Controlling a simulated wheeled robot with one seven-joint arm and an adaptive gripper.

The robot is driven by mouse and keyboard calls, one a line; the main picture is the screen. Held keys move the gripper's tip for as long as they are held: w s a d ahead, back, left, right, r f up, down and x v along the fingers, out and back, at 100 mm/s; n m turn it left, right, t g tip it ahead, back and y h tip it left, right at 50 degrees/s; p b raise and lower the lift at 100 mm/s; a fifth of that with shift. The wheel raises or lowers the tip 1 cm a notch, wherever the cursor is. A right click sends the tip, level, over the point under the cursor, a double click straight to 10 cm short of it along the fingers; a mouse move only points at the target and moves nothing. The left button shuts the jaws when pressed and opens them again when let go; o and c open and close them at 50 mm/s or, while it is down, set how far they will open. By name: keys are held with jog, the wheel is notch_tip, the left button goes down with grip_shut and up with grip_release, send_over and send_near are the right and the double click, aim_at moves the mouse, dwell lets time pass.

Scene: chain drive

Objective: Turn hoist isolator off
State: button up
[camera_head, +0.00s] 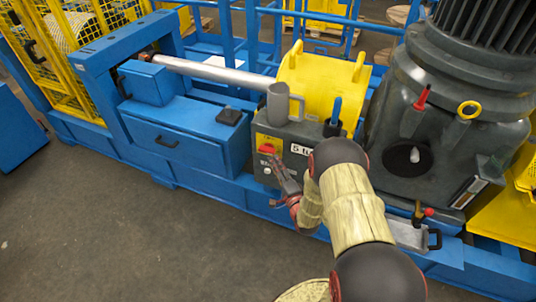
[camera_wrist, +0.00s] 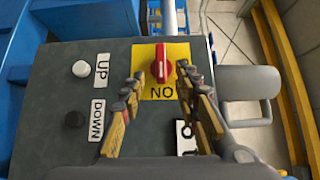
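The hoist isolator is a red rotary knob (camera_wrist: 162,66) on a yellow plate (camera_wrist: 176,88) marked "ON", on the grey face of a control box (camera_wrist: 60,110). The word appears upside down in the wrist view. In the head view the red knob (camera_head: 267,149) sits on the box's front, below a grey mug. My gripper (camera_wrist: 154,92) is open, its two fingers apart on either side of the yellow plate's lower part, with the knob seen between and beyond the tips. I see no contact with the knob. In the head view my gripper (camera_head: 287,180) is just below the knob.
A white UP button (camera_wrist: 81,68) and a black DOWN button (camera_wrist: 74,118) are beside the isolator. A grey mug (camera_head: 279,103) stands on the box, near a dark holder (camera_head: 333,128) with a blue-handled tool. A large dark motor housing (camera_head: 440,120) is to the right. Floor at left front is clear.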

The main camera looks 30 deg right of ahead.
aim_at(268, 153)
jog(key=w+b, duration=0.1)
jog(key=w, duration=0.4)
jog(key=w+d+b, duration=0.1)
jog(key=w, duration=0.1)
jog(key=shift+w+b, duration=0.25)
jog(key=shift+b, duration=0.1)
jog(key=c, duration=0.4)
jog(key=c, duration=0.3)
grip_shut()
